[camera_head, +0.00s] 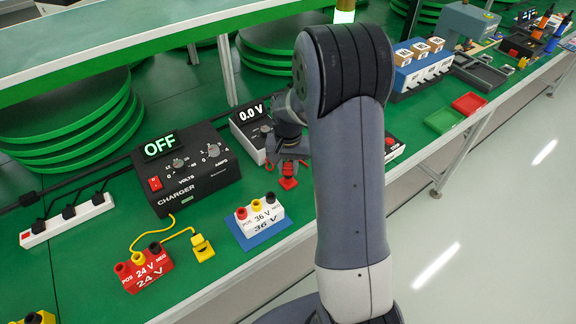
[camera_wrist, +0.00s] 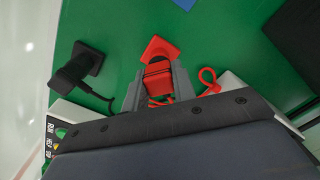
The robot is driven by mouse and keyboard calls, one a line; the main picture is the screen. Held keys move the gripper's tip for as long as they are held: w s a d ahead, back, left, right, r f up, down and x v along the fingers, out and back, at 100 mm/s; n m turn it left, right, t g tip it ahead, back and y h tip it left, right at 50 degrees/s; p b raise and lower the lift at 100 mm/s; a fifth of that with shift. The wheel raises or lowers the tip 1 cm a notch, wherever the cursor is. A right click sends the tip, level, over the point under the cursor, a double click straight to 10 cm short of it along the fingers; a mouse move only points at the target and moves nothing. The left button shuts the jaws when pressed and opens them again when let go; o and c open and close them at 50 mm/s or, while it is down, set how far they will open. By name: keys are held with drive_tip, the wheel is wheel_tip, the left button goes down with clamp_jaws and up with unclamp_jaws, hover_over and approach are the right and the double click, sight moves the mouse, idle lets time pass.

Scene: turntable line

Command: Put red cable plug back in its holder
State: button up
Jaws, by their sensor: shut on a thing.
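My gripper (camera_wrist: 158,84) is shut on the red cable plug (camera_wrist: 158,77), with one finger on each side of it. The red holder (camera_wrist: 161,46) lies on the green table just beyond the fingertips in the wrist view. The plug overlaps the near edge of the holder there, and I cannot tell whether it is seated. A red cable (camera_wrist: 208,78) loops out beside the right finger. In the head view my gripper (camera_head: 288,160) points down over the red holder (camera_head: 288,183), and the arm hides part of that area.
A black plug in its holder (camera_wrist: 88,60) stands left of my gripper in the wrist view. The charger (camera_head: 186,175) reads OFF, and a meter (camera_head: 250,128) reads 0.0 V. A 36 V block (camera_head: 259,219) and a red 24 V block (camera_head: 145,269) stand in front.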

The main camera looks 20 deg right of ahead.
drive_tip(key=shift+f+b, duration=0.35)
drive_tip(key=shift+f, duration=0.1)
idle(0.8)
drive_tip(key=o, duration=1)
drive_tip(key=shift+c, duration=0.2)
drive_tip(key=shift+r, duration=0.15)
drive_tip(key=shift+r+p, duration=2.75)
drive_tip(key=shift+r, duration=0.85)
